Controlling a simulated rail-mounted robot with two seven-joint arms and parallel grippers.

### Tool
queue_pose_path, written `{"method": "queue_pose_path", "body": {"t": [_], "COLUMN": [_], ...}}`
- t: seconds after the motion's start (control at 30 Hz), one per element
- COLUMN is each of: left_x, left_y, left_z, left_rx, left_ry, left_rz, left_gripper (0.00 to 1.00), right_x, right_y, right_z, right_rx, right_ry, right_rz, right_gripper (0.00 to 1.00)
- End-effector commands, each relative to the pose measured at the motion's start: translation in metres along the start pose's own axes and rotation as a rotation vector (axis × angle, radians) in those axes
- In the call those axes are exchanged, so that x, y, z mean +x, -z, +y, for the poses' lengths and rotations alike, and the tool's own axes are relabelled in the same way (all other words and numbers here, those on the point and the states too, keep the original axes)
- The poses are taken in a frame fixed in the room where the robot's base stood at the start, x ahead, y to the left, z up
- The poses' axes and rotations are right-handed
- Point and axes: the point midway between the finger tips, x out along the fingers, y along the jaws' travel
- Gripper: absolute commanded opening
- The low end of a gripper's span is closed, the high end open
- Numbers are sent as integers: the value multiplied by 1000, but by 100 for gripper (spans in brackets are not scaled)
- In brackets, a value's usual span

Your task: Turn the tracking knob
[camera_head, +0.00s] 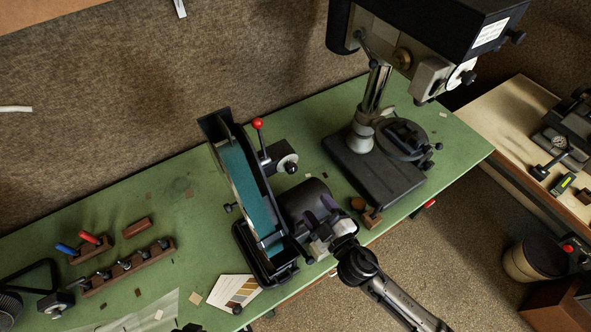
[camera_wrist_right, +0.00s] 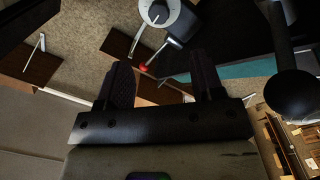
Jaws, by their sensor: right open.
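The belt sander with its upright teal belt (camera_head: 241,178) stands on the green bench. On its right side is the tracking knob (camera_head: 287,163), dark with a pale round dial face; a dial with a pointer line, seemingly the same knob (camera_wrist_right: 159,13), shows at the top of the right wrist view. A red-ball lever (camera_head: 257,124) rises beside it. My right gripper (camera_head: 319,211) is open and empty over the sander's dark motor housing, in front of the knob and apart from it. In the wrist view its fingers (camera_wrist_right: 163,80) are spread below the knob. My left gripper is not in view.
A drill press (camera_head: 373,180) stands on the right of the bench. A side table (camera_head: 514,112) and bin (camera_head: 535,258) are at right.

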Motion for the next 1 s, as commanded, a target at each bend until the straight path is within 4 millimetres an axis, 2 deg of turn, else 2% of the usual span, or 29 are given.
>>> {"method": "queue_pose_path", "body": {"t": [0.3, 0.6, 0.8, 1.0], "left_x": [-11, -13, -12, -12], "left_y": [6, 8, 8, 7], "left_z": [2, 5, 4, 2], "left_rx": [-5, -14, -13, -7], "left_ry": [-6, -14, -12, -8], "left_rz": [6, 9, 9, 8], "left_gripper": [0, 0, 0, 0], "right_x": [55, 104, 124, 131], "right_y": [3, 1, 0, 0], "right_z": [3, 1, 1, 1], "right_rx": [1, 2, 2, 2], "right_ry": [-2, -2, -2, -1], "right_rz": [0, -1, -2, -2], "right_gripper": [61, 61, 61, 61]}}
